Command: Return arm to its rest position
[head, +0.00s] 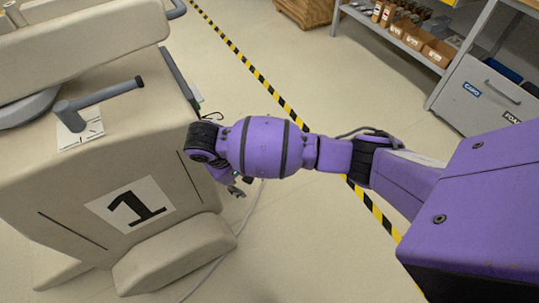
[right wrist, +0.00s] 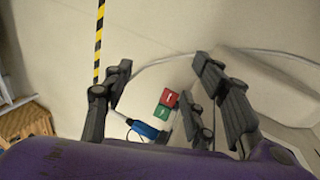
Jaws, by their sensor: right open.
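My right arm reaches in from the right of the head view, and its purple wrist hides most of my right gripper (head: 237,188). Only small dark finger parts show below the wrist, close to the side of the beige cart (head: 85,165) marked with a black 1. In the right wrist view my right gripper (right wrist: 163,72) has its fingers spread apart, with nothing held between them. Beyond the fingers are a small red and green panel (right wrist: 166,104) and a blue item (right wrist: 146,130). My left gripper is not in view.
The cart has a lever (head: 105,95) on its top. A pale cable (head: 215,265) runs on the floor beside it. A yellow-black floor stripe (head: 262,72) passes under my arm. Shelves with boxes (head: 420,40) and a grey drawer unit (head: 490,92) stand at the upper right.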

